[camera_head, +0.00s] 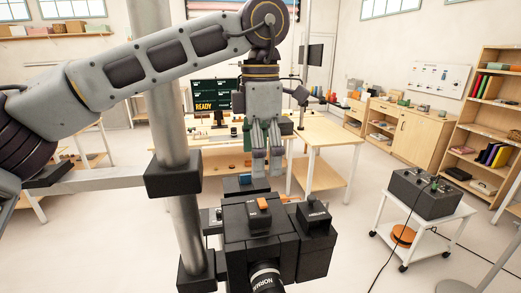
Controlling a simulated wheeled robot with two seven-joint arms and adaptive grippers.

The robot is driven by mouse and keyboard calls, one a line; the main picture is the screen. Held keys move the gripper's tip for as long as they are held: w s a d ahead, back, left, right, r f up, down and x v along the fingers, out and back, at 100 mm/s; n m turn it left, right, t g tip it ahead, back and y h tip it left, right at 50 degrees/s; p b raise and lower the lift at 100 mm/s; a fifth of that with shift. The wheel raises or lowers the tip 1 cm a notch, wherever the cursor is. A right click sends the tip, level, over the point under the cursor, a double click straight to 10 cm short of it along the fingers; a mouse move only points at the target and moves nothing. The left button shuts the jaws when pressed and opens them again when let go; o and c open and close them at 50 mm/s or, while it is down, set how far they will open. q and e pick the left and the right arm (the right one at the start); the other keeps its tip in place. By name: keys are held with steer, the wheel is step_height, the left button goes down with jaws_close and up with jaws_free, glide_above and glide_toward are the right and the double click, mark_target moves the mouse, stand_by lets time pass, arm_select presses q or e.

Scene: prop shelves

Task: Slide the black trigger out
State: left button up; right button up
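A black camera-like rig (236,240) stands in front of me, fixed by black clamps to a grey metal post. A small black block with an orange switch (264,203) sits on its top. I cannot single out the black trigger with certainty. My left gripper (267,173) points down above the far side of the rig, its two grey fingers side by side with little visible gap. Whether they are open, shut or touching anything is unclear. A blue-topped part (245,179) shows just below and left of the fingertips. My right gripper is not in view.
The grey post (184,225) rises left of the rig. A black lettered block (315,221) forms its right side. A white cart (437,232) with a black control box (425,195) stands at right. A wooden table (325,130) stands behind.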

mark_target(260, 202)
arm_select(q)
steer(key=shift+f, duration=0.8)
step_height(260, 202, down, 3)
steer(key=shift+r+p, duration=0.1)
steer(key=shift+p, duration=0.3)
step_height(260, 202, down, 7)
steer(key=shift+p, duration=0.7)
steer(key=shift+f, duration=0.85)
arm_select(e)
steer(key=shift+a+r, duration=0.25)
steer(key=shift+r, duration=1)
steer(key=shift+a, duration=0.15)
